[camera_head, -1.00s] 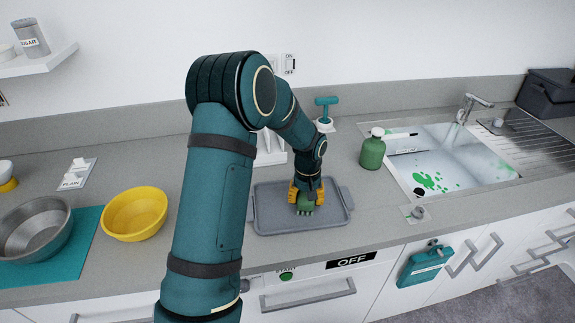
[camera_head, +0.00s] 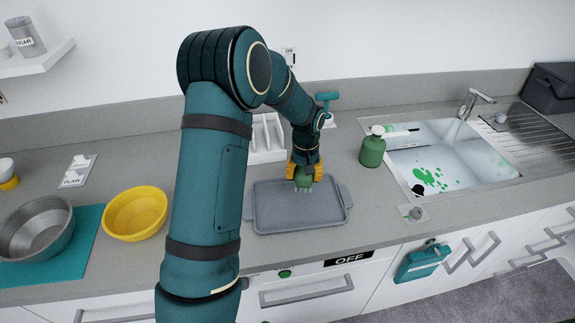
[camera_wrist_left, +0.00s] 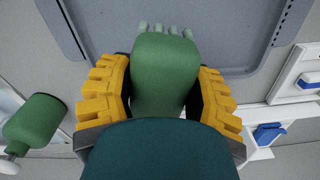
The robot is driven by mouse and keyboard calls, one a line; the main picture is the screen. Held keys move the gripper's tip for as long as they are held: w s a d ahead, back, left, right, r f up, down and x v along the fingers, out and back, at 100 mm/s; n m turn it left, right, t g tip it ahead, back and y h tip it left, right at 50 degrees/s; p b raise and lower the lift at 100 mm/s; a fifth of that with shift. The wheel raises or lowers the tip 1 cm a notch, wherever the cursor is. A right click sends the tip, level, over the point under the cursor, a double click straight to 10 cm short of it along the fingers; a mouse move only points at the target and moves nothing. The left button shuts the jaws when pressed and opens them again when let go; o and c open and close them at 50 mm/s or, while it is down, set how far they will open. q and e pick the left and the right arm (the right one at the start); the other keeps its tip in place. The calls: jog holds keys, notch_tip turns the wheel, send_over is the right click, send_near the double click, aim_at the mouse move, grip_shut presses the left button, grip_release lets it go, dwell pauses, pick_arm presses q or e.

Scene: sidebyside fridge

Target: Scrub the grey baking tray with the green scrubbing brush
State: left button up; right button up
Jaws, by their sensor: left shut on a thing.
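The grey baking tray (camera_head: 300,212) lies flat on the counter in front of the white rack. My left gripper (camera_head: 304,178) is shut on the green scrubbing brush (camera_head: 304,181), over the tray's far edge. In the left wrist view the brush (camera_wrist_left: 165,75) sits between the yellow fingers of the left gripper (camera_wrist_left: 163,90), its pale bristles pointing toward the tray (camera_wrist_left: 190,35). I cannot tell whether the bristles touch the tray. My right gripper is not in view.
A green bottle (camera_head: 373,148) stands right of the tray, near the sink (camera_head: 440,165) with green spots. A yellow bowl (camera_head: 135,213) and a steel bowl (camera_head: 35,228) stand at left. A white rack (camera_head: 265,140) stands behind the tray.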

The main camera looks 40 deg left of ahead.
pick_arm(q)
jog(key=shift+d+r+p, duration=0.1)
jog(key=shift+r+p, duration=0.6)
jog(key=shift+r, duration=0.65)
